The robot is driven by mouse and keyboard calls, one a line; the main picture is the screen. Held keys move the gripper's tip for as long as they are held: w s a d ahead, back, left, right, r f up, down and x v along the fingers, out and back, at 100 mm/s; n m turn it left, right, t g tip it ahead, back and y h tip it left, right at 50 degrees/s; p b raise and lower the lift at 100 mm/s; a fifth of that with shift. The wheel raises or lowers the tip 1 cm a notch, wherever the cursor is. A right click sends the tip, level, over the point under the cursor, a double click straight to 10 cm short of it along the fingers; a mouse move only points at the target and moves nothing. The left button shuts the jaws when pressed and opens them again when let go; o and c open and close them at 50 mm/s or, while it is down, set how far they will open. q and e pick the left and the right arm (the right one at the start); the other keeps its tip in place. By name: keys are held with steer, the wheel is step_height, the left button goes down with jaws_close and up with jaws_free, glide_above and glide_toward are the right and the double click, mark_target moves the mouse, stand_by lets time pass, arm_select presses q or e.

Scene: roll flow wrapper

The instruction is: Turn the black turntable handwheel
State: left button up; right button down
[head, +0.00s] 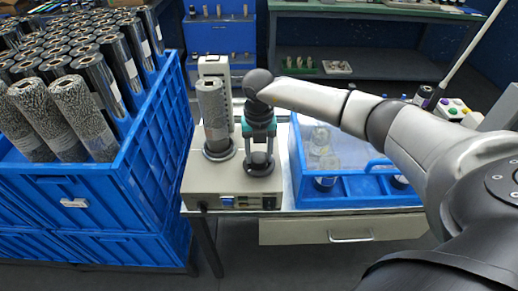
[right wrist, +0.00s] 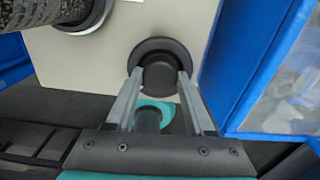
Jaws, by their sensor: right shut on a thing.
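The black turntable handwheel (head: 262,167) stands on the right part of the beige wrapping machine (head: 228,192) in the head view. In the right wrist view the handwheel (right wrist: 160,66) has a round base and a raised knob. My right gripper (head: 260,152) points down at it from above. In the right wrist view its two fingers (right wrist: 159,82) are on either side of the knob, shut on it. A grey speckled roll (head: 213,112) stands upright on the round turntable (head: 219,152) left of the handwheel. My left gripper is not in view.
A blue crate (head: 150,150) full of dark and speckled rolls stands at the left. A blue bin (head: 345,196) with a clear cover is close to the right of the machine. A drawer (head: 340,231) is below the bin. Shelves stand behind.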

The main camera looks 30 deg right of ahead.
mark_target(259, 157)
steer(key=shift+m+p, duration=0.35)
steer(key=shift+m, duration=0.35)
steer(key=shift+w, duration=0.1)
steer(key=shift+c, duration=1.3)
jaws_free()
step_height(259, 157, up, 15)
steer(key=p, duration=0.2)
steer(key=shift+r, duration=0.15)
